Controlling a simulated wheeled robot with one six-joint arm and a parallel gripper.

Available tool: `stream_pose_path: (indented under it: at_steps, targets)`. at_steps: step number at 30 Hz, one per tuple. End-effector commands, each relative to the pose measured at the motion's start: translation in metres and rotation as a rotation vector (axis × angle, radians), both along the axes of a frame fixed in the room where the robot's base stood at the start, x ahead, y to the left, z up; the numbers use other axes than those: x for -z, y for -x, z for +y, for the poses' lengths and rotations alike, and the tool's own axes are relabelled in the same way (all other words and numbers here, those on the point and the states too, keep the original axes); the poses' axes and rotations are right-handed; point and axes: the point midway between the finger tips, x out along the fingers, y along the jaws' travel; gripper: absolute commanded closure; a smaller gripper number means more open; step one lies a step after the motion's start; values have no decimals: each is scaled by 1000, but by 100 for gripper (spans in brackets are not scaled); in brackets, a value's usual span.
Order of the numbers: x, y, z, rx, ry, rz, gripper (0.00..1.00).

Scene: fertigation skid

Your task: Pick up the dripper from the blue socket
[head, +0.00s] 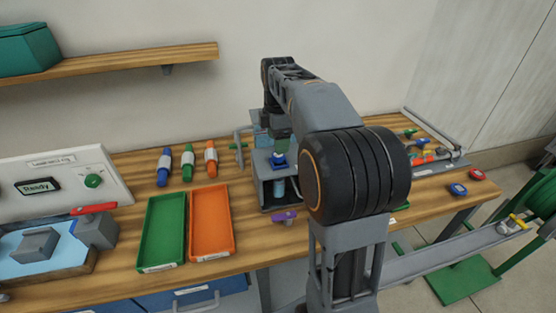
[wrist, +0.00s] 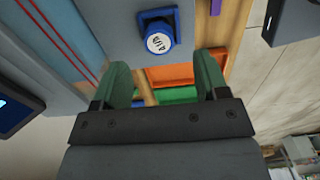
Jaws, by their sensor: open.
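The blue socket (wrist: 145,19) is on a grey face at the top of the wrist view. A round white-faced piece with dark lettering (wrist: 159,42), which looks like the dripper, sits in it. My gripper (wrist: 166,62) is open, with its two green fingers apart and nothing between them. The white piece appears just beyond the fingertips and apart from them. In the head view my gripper (head: 281,147) is over the grey stand on the bench, close above a small blue part (head: 278,161). The dripper cannot be made out there.
A green tray (head: 149,262) and an orange tray (head: 196,252) lie left of the grey stand (head: 266,188). Blue, green and orange cylinders (head: 188,161) lie behind them. A purple piece (head: 284,216) is in front of the stand. A tool tray (head: 462,161) is at right.

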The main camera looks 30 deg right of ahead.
Motion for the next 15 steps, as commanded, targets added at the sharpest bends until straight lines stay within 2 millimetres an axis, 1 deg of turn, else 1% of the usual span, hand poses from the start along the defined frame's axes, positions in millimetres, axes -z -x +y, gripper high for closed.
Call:
stream_pose_path:
  at_steps: [4, 10, 15]
  targets:
    - [11, 0, 0, 0, -1, 3, 33]
    - [38, -1, 1, 0, 0, 2, 33]
    - [51, -1, 1, 1, 0, 1, 33]
